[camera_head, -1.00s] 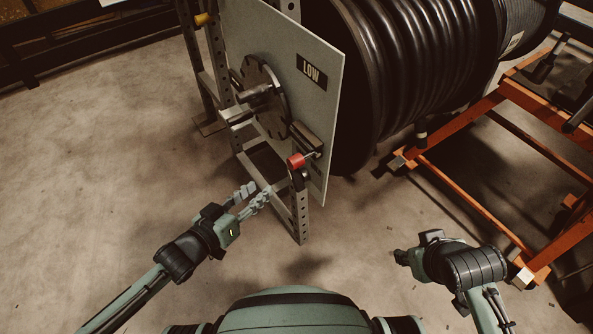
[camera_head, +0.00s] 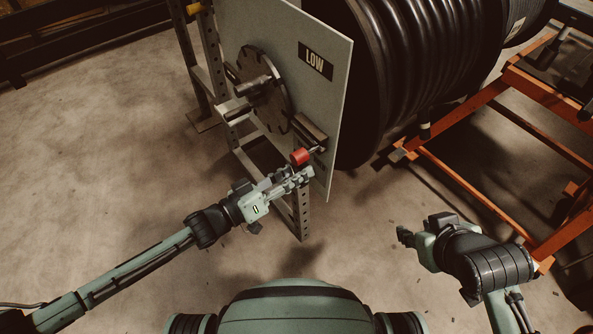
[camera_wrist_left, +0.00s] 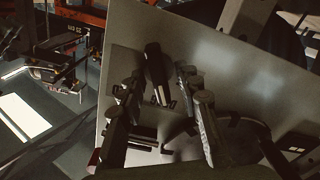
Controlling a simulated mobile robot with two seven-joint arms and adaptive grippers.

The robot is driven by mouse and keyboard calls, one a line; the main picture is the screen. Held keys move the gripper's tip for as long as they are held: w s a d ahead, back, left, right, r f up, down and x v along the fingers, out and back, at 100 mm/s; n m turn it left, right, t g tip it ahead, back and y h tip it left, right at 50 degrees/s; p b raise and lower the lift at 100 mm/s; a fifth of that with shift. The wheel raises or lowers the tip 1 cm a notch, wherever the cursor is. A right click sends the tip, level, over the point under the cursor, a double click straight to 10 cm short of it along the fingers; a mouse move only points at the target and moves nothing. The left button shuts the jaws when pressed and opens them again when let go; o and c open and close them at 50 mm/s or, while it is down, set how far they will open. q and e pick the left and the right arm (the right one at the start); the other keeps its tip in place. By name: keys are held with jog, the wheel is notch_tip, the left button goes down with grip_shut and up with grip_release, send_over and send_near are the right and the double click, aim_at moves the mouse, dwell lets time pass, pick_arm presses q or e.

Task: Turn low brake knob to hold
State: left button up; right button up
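The grey panel (camera_head: 322,95) with the LOW label (camera_head: 316,62) stands upright ahead. Low on it is a dark block-like handle (camera_head: 309,130), with a red knob (camera_head: 300,156) just below and in front. My left gripper (camera_head: 303,174) is right below the red knob; contact cannot be told. In the left wrist view its two fingers (camera_wrist_left: 166,95) are spread apart, and a dark elongated handle (camera_wrist_left: 156,72) shows between their tips. Lettering on the panel behind it is partly hidden. My right gripper (camera_head: 405,236) is over the floor at right, away from the panel; its fingers are too small to judge.
A slotted dark disc with a lever (camera_head: 258,88) sits further up the panel. A perforated metal post (camera_head: 301,212) stands below the panel. A large black hose reel (camera_head: 420,60) is behind it, and an orange frame (camera_head: 480,195) at right. The floor at left is clear.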

pick_arm(q)
grip_shut()
